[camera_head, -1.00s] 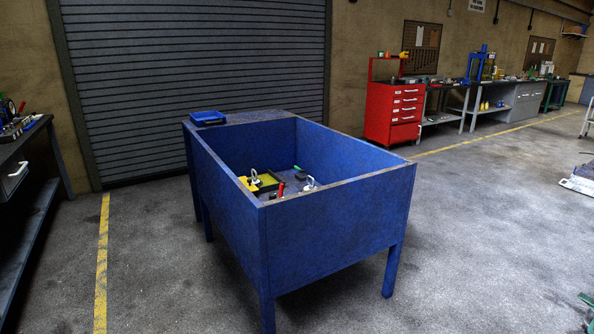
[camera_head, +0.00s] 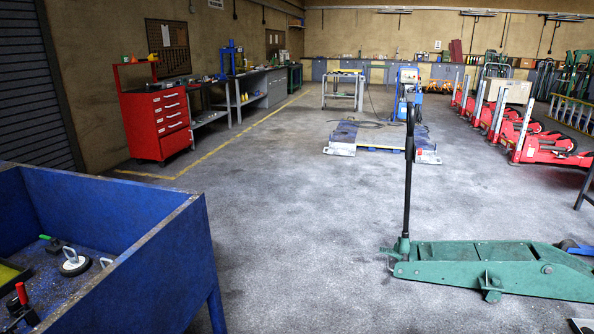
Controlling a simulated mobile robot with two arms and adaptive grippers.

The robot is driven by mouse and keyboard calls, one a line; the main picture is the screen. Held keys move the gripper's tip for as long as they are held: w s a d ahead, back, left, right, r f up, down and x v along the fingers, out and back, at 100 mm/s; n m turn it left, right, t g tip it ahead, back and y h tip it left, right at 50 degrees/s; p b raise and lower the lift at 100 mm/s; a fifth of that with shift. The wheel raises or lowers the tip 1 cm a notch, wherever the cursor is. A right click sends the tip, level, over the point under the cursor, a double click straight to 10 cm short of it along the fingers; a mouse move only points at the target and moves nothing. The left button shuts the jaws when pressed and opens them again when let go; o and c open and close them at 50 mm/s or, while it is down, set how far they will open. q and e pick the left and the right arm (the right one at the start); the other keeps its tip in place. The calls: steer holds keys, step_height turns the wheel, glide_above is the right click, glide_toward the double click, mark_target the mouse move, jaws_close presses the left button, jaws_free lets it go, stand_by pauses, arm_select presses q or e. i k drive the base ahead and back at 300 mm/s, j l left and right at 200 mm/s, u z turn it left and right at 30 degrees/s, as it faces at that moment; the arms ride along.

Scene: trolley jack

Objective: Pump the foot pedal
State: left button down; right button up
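A green trolley jack (camera_head: 490,268) lies on the concrete floor at the right, its long body pointing right and running out of the picture edge. A black handle (camera_head: 408,180) stands upright at its left end. A small green part (camera_head: 391,253) sticks out at the handle's foot; I cannot tell if it is the foot pedal. A blue piece (camera_head: 574,247) shows at the jack's right end. Neither of my grippers is in view.
A blue bin (camera_head: 150,270) on legs, with tools inside, stands at the near left. A red tool cabinet (camera_head: 157,125) and benches line the left wall. A low platform (camera_head: 375,138) and several red jacks (camera_head: 545,148) stand farther back. The floor between bin and green jack is clear.

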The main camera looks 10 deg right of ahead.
mark_target(388, 251)
steer(key=i+l+z, duration=0.2)
steer(key=i+z, duration=0.15)
steer(key=i, duration=0.5)
steer(key=i+z, duration=0.35)
steer(key=i, duration=0.5)
steer(key=i+l+u, duration=0.35)
steer(key=i+l, duration=1.15)
steer(key=l, duration=0.55)
steer(key=i+l+u, duration=0.1)
steer(key=l, duration=0.25)
steer(key=i, duration=0.05)
